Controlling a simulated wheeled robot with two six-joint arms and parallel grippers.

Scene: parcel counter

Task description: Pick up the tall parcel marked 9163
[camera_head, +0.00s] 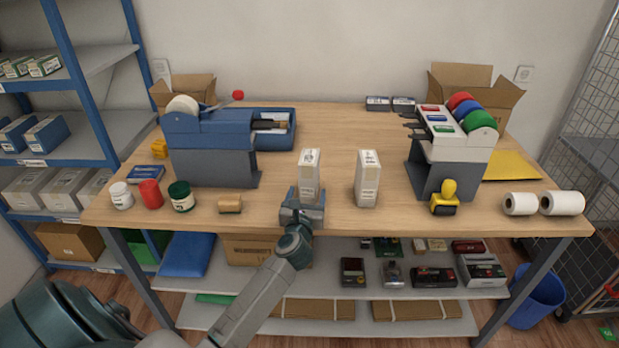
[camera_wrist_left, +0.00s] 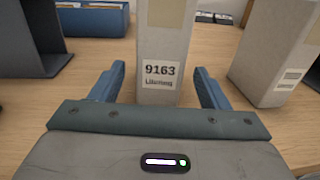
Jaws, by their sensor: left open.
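The tall parcel marked 9163 (camera_wrist_left: 160,45) is a pale grey-white upright box on the wooden counter. Its label faces my left wrist camera, and its top is cut off in that view. In the head view the parcel (camera_head: 309,172) stands near the middle of the counter, its lower part partly hidden by my gripper. My left gripper (camera_wrist_left: 158,88) is open, with one blue finger on each side of the parcel's lower part. In the head view my left gripper (camera_head: 303,200) is at the parcel's near side. My right gripper is not in view.
A similar tall parcel (camera_head: 367,180) stands just to the right, also in the wrist view (camera_wrist_left: 272,50). A blue-grey dispenser (camera_head: 212,150) is left; a label machine (camera_head: 453,150) is right. Jars and a stamp (camera_head: 230,204) line the front left.

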